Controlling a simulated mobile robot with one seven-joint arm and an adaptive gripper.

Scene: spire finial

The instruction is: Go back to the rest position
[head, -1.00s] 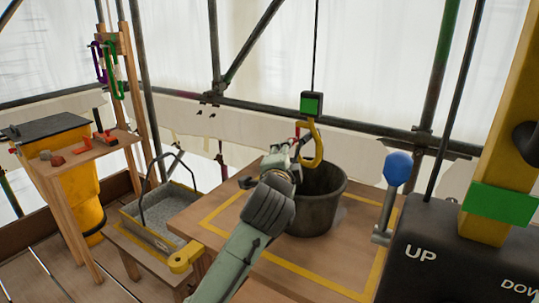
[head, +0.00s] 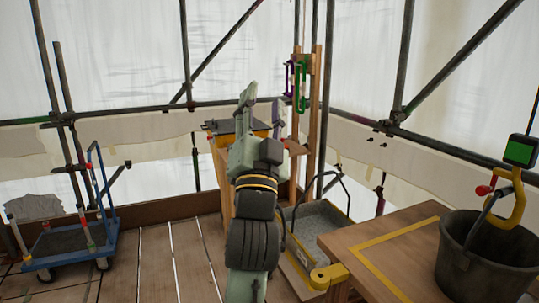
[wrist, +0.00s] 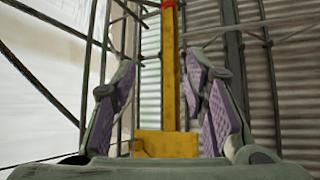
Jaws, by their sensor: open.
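My gripper (wrist: 160,78) is open in the wrist view, with its two purple-padded fingers wide apart and nothing between them. In the head view my gripper (head: 262,108) is raised, pointing up at the middle of the picture, well left of the bucket. The dark bucket (head: 488,262) stands on the wooden table at the right edge. The yellow hook (head: 519,200) with its green block (head: 519,151) hangs over the bucket. The bucket's handle rises beside the hook; I cannot tell whether it is seated in it.
A blue trolley (head: 112,232) stands at the left. The grey mortar tray (head: 318,225) sits beside the wooden table (head: 405,235). Behind my arm is a small stand with green and purple clips (head: 301,90). Scaffold poles surround the area. Floor boards between trolley and arm are clear.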

